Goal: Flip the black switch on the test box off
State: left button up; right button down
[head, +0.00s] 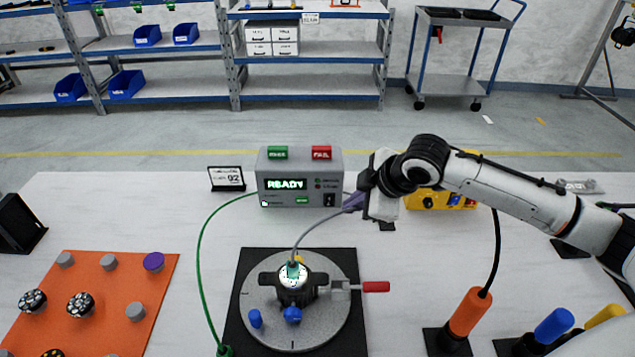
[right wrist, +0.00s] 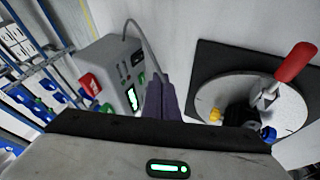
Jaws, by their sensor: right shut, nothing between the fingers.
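In the right wrist view the shut fingers (right wrist: 163,100) point beside the box (right wrist: 105,60). My left gripper is not in view.
A round fixture (head: 335,325) on a black mat stands in front of the box, with a red-handled clamp (head: 375,287). A green cable (head: 201,240) and a grey cable run from the box. An orange mat (head: 105,285) with pucks lies left; a yellow box (head: 425,201) stands behind my right arm.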

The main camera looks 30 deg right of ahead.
aim_at(329, 201)
jog(key=x, duration=0.8)
jog(key=shift+w+a+f, duration=0.1)
jog(key=shift+a+f, duration=0.05)
jog(key=shift+f, duration=0.2)
jog(key=w, duration=0.1)
jog(key=w+d+f, duration=0.1)
jog(key=w, duration=0.1)
jog(key=shift+d, duration=0.1)
jog(key=shift+w+d+f, duration=0.15)
jog(key=shift+w+d, duration=0.1)
jog(key=shift+w, duration=0.25)
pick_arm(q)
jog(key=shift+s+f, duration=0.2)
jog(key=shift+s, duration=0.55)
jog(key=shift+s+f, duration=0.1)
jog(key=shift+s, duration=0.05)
